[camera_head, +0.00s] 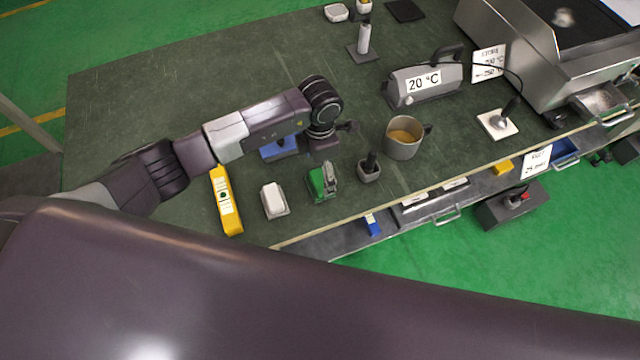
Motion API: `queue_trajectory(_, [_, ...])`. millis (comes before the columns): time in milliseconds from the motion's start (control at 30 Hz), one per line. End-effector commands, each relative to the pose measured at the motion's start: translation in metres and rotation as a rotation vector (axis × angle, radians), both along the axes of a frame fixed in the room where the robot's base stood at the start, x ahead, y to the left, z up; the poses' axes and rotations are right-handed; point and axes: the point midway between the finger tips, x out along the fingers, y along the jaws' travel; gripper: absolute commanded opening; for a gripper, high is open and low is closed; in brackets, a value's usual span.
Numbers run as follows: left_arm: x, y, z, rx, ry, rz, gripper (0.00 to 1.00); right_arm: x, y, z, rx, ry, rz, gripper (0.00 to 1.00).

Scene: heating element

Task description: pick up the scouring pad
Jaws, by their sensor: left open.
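A green block with a grey piece on its right side, apparently the scouring pad (317,184), lies near the front edge of the dark green bench (180,95). My left arm reaches in from the left over the bench. My left gripper (335,137) is open, with nothing visible in it, above and behind the green block and apart from it. Its fingers are small and partly hidden by the wrist. My right gripper is out of view.
A white block (273,200) and a yellow tool (226,200) lie left of the pad. A small dark pot (369,172) and a grey mug (402,149) stand right of it. A blue item (278,149) sits beneath my forearm. The bench's back left is clear.

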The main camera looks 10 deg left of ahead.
Motion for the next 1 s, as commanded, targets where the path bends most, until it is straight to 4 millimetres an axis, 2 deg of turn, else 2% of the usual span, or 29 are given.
queue_trajectory(400, [-0.008,-0.003,-0.051,-0.004,0.0,0.001,0.82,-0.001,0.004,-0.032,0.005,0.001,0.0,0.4])
queue_trajectory(667, [-0.007,-0.003,-0.052,-0.003,-0.001,0.0,0.82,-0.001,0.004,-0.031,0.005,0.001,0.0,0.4])
queue_trajectory(1000, [-0.007,-0.003,-0.052,-0.003,-0.001,0.001,0.47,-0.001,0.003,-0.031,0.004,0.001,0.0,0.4])
